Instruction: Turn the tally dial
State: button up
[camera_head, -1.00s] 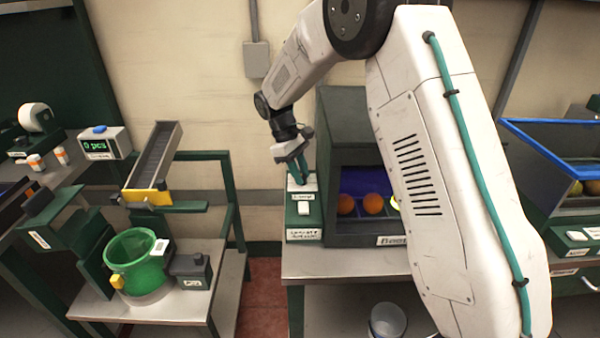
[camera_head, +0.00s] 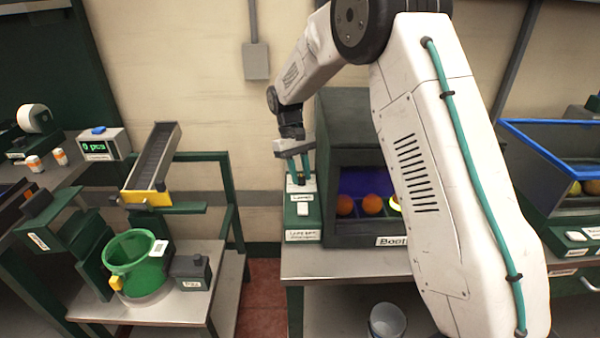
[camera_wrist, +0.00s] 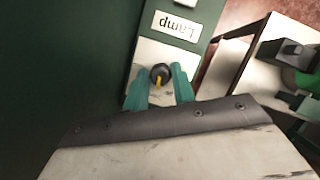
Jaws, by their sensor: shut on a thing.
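A small black dial with a yellow pointer (camera_wrist: 160,74) sits on a pale plate (camera_wrist: 148,52) of a green box, beside a label reading "Lamp" that appears upside down in the wrist view. My gripper (camera_wrist: 160,84) has its two teal fingers on either side of the dial and is shut on it. In the head view my gripper (camera_head: 300,174) points down at the top of the green control box (camera_head: 302,226), left of the booth. The dial itself is hidden by the fingers there.
The dark booth (camera_head: 343,115) with oranges inside stands just right of the control box. A counter reading "0 pcs" (camera_head: 98,146), a chute (camera_head: 155,157) and a green bucket (camera_head: 135,265) are at left. A blue-rimmed bin (camera_head: 560,122) is at right.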

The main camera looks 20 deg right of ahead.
jog(key=o, duration=1)
jog(key=v, duration=0.7)
jog(key=shift+w+r, duration=0.15)
jog(key=shift+r, duration=0.2)
